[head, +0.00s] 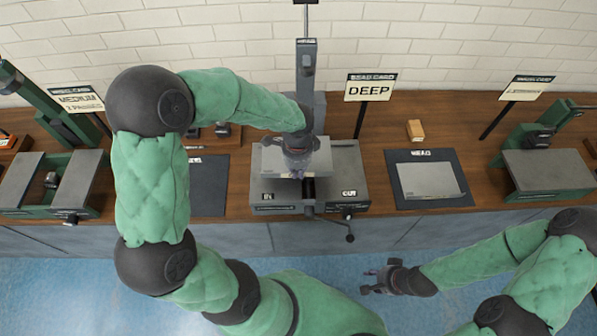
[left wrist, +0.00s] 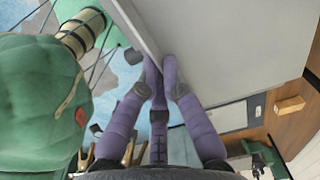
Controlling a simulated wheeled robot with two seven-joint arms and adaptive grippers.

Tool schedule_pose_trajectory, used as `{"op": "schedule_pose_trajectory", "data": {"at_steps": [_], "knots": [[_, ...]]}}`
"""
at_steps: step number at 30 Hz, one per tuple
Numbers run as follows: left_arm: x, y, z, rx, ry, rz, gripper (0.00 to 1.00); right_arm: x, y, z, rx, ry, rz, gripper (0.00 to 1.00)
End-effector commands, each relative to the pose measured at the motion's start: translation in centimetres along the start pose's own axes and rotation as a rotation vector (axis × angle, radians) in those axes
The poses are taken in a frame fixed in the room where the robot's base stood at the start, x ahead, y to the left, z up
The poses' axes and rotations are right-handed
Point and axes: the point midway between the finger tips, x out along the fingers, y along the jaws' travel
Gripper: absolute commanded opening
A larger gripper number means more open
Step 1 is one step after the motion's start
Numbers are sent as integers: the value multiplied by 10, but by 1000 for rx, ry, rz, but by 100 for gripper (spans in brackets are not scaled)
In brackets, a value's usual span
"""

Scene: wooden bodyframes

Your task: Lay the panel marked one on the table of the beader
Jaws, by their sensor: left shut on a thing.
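My left gripper (head: 297,172) is over the middle machine, the beader (head: 350,190), whose front carries IN and OUT labels. It is shut on a pale grey panel (head: 270,163). In the left wrist view, the fingers (left wrist: 160,70) pinch the edge of the panel (left wrist: 240,45). The panel lies over the beader's grey table; whether it touches the table I cannot tell. No number shows on it. A card reading DEEP (head: 369,88) stands behind the beader. My right gripper (head: 375,281) is empty, its fingers apart, over the blue floor in front of the bench.
A dark mat (head: 395,158) to the right of the beader bears another grey panel (head: 432,180). A dark mat (head: 208,190) at left looks bare. Green machines stand at far left (head: 75,175) and far right (head: 545,168). A small wooden block (head: 415,130) sits behind the right mat.

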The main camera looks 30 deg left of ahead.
Motion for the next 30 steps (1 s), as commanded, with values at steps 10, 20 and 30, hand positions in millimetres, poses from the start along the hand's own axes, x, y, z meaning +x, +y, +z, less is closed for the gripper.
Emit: {"op": "schedule_pose_trajectory", "data": {"at_steps": [10, 20, 30], "knots": [[25, 0, 0, 0, 0, -1, 0, 21, 8, -1, 0, -1, 0, 40], [52, 0, 0, 0, 0, -1, 0, 41, 15, -2, 0, 0, 0, 40], [61, 0, 0, 0, 1, -2, 0, 46, 17, -2, 0, 0, 0, 40]]}}
